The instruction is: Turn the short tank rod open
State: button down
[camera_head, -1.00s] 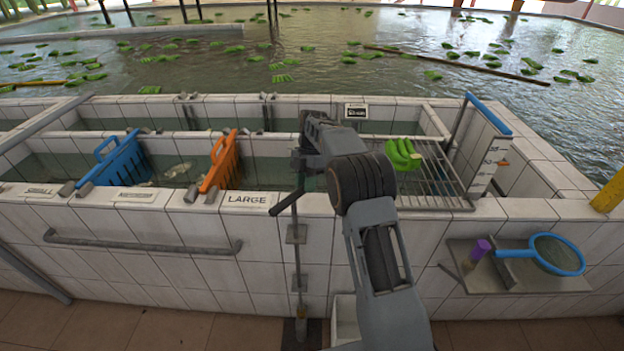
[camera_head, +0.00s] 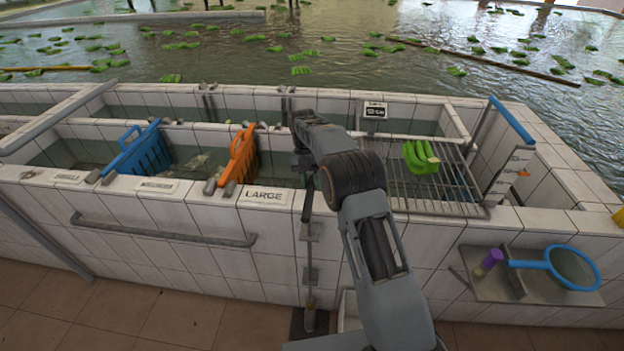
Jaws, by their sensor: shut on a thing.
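The short tank rod (camera_head: 309,262) stands upright against the tiled front wall of the tank, right of the LARGE label. It runs through small brackets down to a dark foot near the floor. My gripper (camera_head: 304,164) is at the rod's top, just above the tank rim, shut on its handle (camera_head: 307,204). The handle shows as a dark bar hanging below the gripper, nearly in line with the rod. The fingertips and the exact grip are partly hidden by my wrist.
Green bananas (camera_head: 420,157) lie on a metal rack (camera_head: 455,180) at right. A shelf (camera_head: 490,278) with a blue net (camera_head: 572,267) juts from the wall. A rail (camera_head: 160,233) runs along the left wall.

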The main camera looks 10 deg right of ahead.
jog(key=shift+a+r, duration=0.1)
dwell(0.4)
jog(key=c, duration=0.9)
grip_release()
jog(key=v, duration=0.7)
jog(key=shift+w+r+p, duration=0.1)
jog(key=shift+r+p, duration=0.05)
jog(key=shift+p, duration=0.15)
jog(key=shift+r, duration=0.15)
